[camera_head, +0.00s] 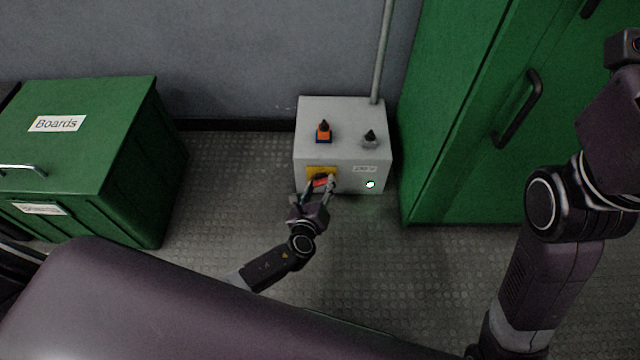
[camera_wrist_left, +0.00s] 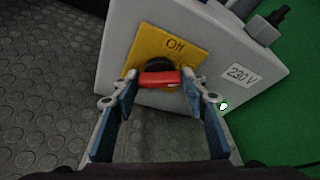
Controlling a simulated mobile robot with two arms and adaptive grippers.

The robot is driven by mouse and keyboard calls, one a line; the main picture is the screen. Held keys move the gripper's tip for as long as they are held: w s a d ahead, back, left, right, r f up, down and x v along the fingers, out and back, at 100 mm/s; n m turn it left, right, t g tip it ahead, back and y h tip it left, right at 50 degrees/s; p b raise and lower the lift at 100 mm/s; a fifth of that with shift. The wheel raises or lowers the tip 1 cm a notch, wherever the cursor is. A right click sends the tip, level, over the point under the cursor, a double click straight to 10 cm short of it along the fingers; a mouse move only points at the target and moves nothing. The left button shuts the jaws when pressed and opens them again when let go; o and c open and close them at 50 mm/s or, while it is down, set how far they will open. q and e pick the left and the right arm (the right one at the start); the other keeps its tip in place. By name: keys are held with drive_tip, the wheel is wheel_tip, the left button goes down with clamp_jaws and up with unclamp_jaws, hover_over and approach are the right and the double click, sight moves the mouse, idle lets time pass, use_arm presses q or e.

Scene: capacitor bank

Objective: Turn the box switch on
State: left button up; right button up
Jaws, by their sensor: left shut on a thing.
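The box (camera_head: 344,113) is a light grey case standing on the floor against the wall. On its front is a yellow plate (camera_wrist_left: 184,44) with lettering at its top that looks like "Off" or "On"; I cannot tell which. The red switch handle (camera_wrist_left: 160,79) sits on a dark round base on that plate and lies roughly level in the left wrist view. My left gripper (camera_head: 322,184) is at the box front, shut on the red handle, with one fingertip at each end of it. My right gripper is not in view; only my right arm shows at the right.
A "230 V" label (camera_wrist_left: 243,75) and a lit white-green lamp (camera_head: 370,184) are on the box front. A green cabinet (camera_head: 460,120) is close right; a green "Boards" box (camera_head: 110,150) stands left.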

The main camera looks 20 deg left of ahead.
use_arm(q)
drive_tip(key=o, duration=1.2)
drive_tip(key=shift+c, duration=0.2)
wheel_tip(320, 180, up, 9)
drive_tip(key=shift+r, duration=0.5)
